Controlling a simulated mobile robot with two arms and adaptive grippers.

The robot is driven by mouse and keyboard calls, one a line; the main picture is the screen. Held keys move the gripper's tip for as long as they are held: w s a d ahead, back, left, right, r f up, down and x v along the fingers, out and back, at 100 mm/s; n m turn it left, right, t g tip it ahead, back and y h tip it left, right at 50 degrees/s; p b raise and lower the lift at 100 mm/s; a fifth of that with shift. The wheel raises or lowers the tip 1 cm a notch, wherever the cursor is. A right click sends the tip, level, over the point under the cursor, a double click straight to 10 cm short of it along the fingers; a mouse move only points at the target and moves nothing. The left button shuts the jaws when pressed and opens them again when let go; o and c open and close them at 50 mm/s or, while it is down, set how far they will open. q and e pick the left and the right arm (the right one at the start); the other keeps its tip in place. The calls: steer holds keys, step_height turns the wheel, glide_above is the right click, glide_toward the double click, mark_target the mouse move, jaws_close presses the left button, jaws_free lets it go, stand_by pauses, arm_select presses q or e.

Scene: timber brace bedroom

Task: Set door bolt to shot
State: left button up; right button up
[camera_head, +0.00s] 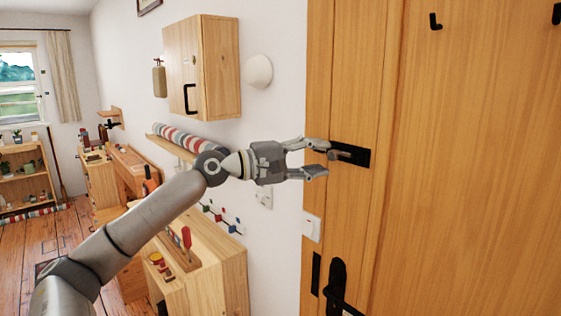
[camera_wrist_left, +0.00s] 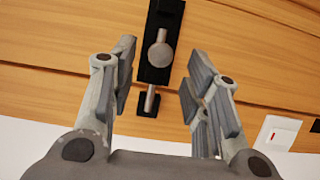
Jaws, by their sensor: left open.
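The door bolt (camera_head: 357,156) is a black plate on the wooden door, with a grey knob and rod. In the left wrist view the bolt's black plate (camera_wrist_left: 164,18) is at top centre, with the round grey knob (camera_wrist_left: 160,54) near its lower end. A short grey rod (camera_wrist_left: 151,99) shows below, over a small black keeper (camera_wrist_left: 146,110); how far it enters the keeper I cannot tell. My left gripper (camera_head: 321,159) is open, its fingers to either side of the knob and apart from it in the left wrist view (camera_wrist_left: 160,75). My right gripper is not in view.
A black door handle (camera_head: 338,285) is below the bolt. A wooden wall cabinet (camera_head: 205,65) and a round white fitting (camera_head: 258,71) are at upper left. A wooden cabinet (camera_head: 220,275) stands below my arm.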

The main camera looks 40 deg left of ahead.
arm_select(q)
steer(key=v, duration=0.8)
steer(key=shift+w+a, duration=0.1)
steer(key=shift+a, duration=0.05)
stand_by(0.6)
